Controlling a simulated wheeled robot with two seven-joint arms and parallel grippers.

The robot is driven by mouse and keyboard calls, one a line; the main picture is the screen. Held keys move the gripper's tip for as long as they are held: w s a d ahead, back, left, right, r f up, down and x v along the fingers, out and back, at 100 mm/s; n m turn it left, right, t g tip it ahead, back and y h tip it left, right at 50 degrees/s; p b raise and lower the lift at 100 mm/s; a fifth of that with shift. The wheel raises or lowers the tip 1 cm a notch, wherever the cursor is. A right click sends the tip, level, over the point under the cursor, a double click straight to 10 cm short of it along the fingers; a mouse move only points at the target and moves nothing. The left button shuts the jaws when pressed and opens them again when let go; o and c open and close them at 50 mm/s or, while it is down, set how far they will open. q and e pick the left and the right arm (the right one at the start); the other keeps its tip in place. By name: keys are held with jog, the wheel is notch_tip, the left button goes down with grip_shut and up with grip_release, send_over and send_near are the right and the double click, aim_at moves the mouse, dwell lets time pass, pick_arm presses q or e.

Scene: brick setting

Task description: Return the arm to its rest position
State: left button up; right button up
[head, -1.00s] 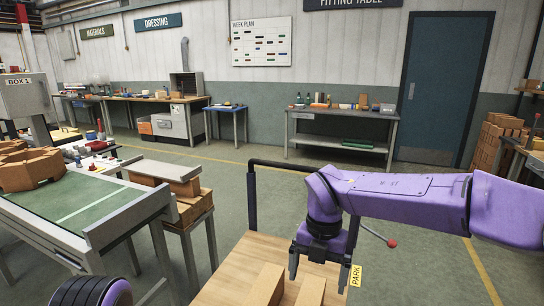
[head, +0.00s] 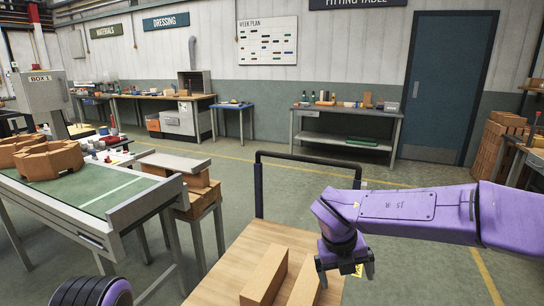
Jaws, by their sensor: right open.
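My right arm comes in from the right, purple with black joints. Its right gripper (head: 346,276) points down, open, with nothing seen between its fingers. It hangs above the right side of a wooden cart top (head: 235,262). Two long wooden blocks lie on the cart top, a left block (head: 266,274) and a right block (head: 304,285). The right block is just left of the gripper in the picture. A yellow label behind the gripper is mostly hidden. My left gripper is not in view; only a purple and black part of mine shows at the bottom left.
The cart's black handle (head: 310,155) rises at its far side. A green-topped table (head: 95,200) with orange-brown brick pieces (head: 50,160) stands at the left, beside a brick stack (head: 200,200). Benches line the back wall. The floor between is clear.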

jog(key=d+f+n+t+h+b, duration=0.1)
jog(key=d+f+n+t+h, duration=0.35)
jog(key=d+f+n, duration=0.55)
jog(key=s+f+n+t+b, duration=0.1)
jog(key=s+f+n, duration=0.2)
jog(key=f+n, duration=0.3)
jog(key=s+f+n+t+b, duration=0.1)
jog(key=s+f+n, duration=0.3)
jog(key=f, duration=0.4)
jog(key=s+d+f+n+g+y+b, duration=0.1)
jog(key=s+f+n, duration=0.2)
jog(key=s+f, duration=0.2)
jog(key=s+d+f+n+g+y, duration=0.1)
jog(key=s+f+n+g, duration=0.1)
jog(key=s, duration=0.9)
jog(key=s+d+f+n+g+y+b, duration=0.1)
jog(key=s+f+n+y, duration=0.1)
jog(key=s+f+n, duration=0.2)
jog(key=s+f, duration=0.3)
jog(key=s, duration=0.1)
jog(key=shift+s+d+f+b, duration=0.15)
jog(key=shift+d+f+b, duration=0.15)
jog(key=shift+d, duration=0.05)
